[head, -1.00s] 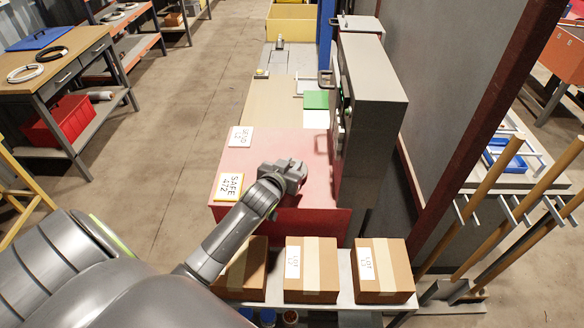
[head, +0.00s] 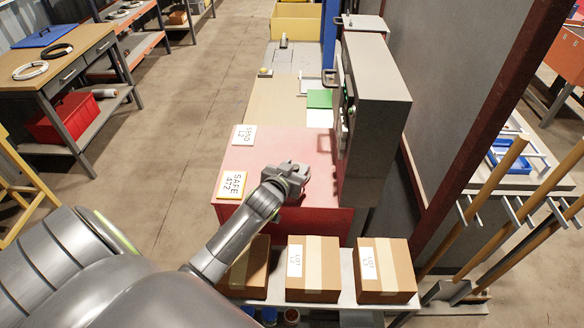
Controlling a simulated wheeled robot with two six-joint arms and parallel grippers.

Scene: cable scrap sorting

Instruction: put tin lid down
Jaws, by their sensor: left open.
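My left gripper (head: 296,171) is open over the red tabletop (head: 315,147), to the right of the two lettered cards. I cannot make out a tin lid in the head view; the gripper and wrist hide part of the tabletop under them. From this angle I cannot tell how high the gripper is above the surface. My right gripper is not in view.
Several cardboard boxes (head: 313,270) sit on a shelf in front. The red top's middle is clear.

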